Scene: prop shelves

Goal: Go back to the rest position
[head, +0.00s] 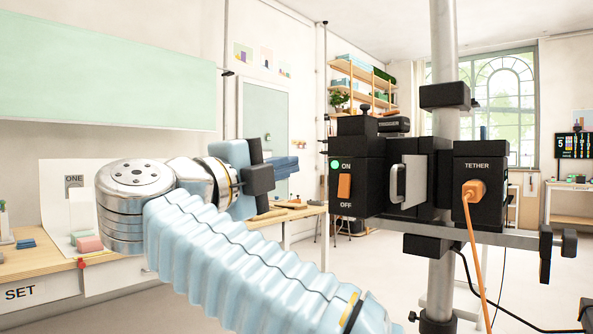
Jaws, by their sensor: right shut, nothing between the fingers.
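My right gripper (262,175) is left of centre in the head view, at the end of my pale blue arm. Its dark fingers are shut with nothing between them and point to the right. They are apart from a black switch box (358,177), which is to their right. The box has an orange switch (344,187) between the words ON and OFF and a lit green light (335,165). My left gripper is not in view.
A metal pole (444,60) carries the switch box and a black TETHER box (481,200) with an orange plug (473,189) and hanging cable. A wooden bench (40,262) with small props stands at left. A shelf (362,75) and window are behind.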

